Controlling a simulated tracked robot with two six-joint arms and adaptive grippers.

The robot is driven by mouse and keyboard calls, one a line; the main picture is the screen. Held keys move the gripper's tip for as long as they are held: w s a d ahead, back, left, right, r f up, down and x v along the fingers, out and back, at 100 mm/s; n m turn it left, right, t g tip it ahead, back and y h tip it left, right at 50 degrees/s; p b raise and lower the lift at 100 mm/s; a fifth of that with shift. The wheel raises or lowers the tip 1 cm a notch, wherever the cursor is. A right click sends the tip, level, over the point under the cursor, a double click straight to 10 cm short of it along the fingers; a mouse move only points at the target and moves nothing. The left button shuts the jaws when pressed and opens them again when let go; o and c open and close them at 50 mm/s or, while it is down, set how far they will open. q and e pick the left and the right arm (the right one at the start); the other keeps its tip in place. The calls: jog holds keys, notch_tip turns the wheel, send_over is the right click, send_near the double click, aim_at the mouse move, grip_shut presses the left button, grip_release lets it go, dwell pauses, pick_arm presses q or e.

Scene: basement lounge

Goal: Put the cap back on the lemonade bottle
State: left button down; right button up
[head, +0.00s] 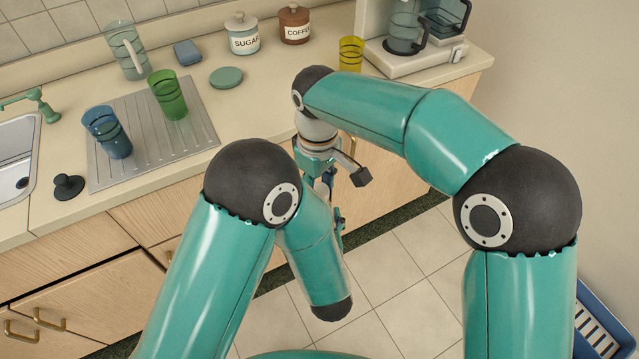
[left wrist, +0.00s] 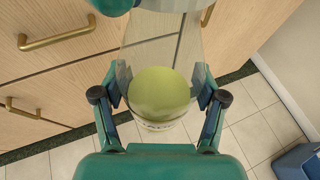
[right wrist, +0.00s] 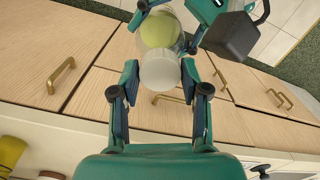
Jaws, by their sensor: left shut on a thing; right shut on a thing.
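The lemonade bottle (left wrist: 160,95) is clear, with yellow-green liquid inside. It stands between the fingers of my left gripper (left wrist: 160,78), which is shut on it. In the right wrist view the bottle (right wrist: 160,28) shows beyond a whitish, translucent cap (right wrist: 160,74). My right gripper (right wrist: 160,84) is shut on the cap. The cap overlaps the top of the bottle in this view; I cannot tell whether they touch. In the head view my right gripper (head: 317,164) points down in front of the counter. My left gripper is mostly hidden there behind my arms.
The counter (head: 245,105) carries a blue tumbler (head: 107,132), a green tumbler (head: 168,94), a pitcher (head: 127,50), canisters and a coffee maker. Wooden drawers (head: 70,300) lie close behind the grippers. A blue crate (head: 600,325) stands on the floor at right.

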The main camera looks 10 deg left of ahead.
jog(key=o, duration=1.4)
jog(key=shift+w, duration=0.1)
jog(key=shift+c, duration=0.2)
jog(key=shift+r, duration=0.1)
notch_tip(320, 180, up, 12)
jog(key=shift+w, duration=0.15)
